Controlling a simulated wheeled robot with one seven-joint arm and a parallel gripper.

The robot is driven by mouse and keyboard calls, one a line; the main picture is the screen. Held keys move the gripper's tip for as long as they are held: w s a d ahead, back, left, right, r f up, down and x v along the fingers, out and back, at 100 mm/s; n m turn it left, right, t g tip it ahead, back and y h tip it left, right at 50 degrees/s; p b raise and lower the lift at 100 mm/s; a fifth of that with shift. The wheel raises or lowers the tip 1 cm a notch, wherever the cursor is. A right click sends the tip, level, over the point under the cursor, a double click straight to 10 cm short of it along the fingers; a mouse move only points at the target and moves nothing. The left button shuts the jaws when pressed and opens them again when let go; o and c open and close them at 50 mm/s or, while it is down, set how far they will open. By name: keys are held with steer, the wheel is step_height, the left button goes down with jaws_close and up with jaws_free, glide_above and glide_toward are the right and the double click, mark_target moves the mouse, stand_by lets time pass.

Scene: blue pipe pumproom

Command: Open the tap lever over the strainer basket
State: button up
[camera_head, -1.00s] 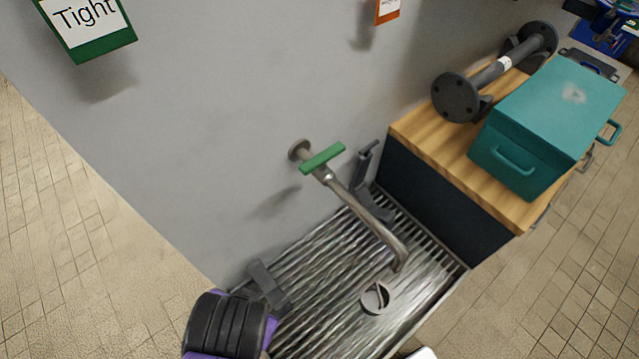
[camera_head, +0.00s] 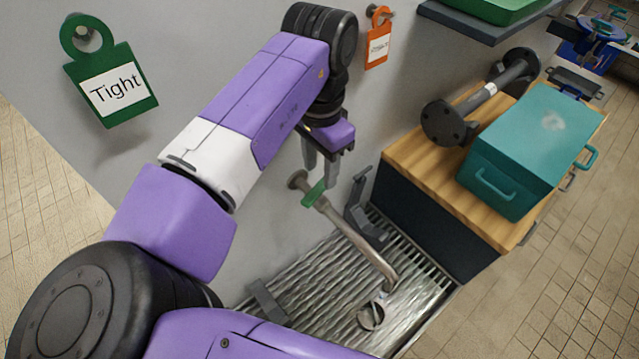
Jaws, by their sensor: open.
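The tap's green lever (camera_head: 315,193) sits on top of the tap near the wall. Its upper end shows close below my gripper, and part of it may be hidden by a finger. The metal spout (camera_head: 357,235) slopes down to the right. A small round metal strainer basket (camera_head: 371,316) sits on the ribbed drain below the spout's mouth. My gripper (camera_head: 321,172) is open and empty, with its fingers pointing down just above the lever. I cannot tell whether a finger touches the lever.
The ribbed metal drain (camera_head: 330,278) has dark brackets at its sides. A wooden-topped bench (camera_head: 425,155) stands to the right with a teal box (camera_head: 530,140) and a dark flanged pipe (camera_head: 480,98). A green "Tight" tag (camera_head: 112,85) and an orange tag (camera_head: 378,42) hang on the wall.

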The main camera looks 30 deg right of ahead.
mark_target(319, 187)
steer(key=shift+f, duration=3.15)
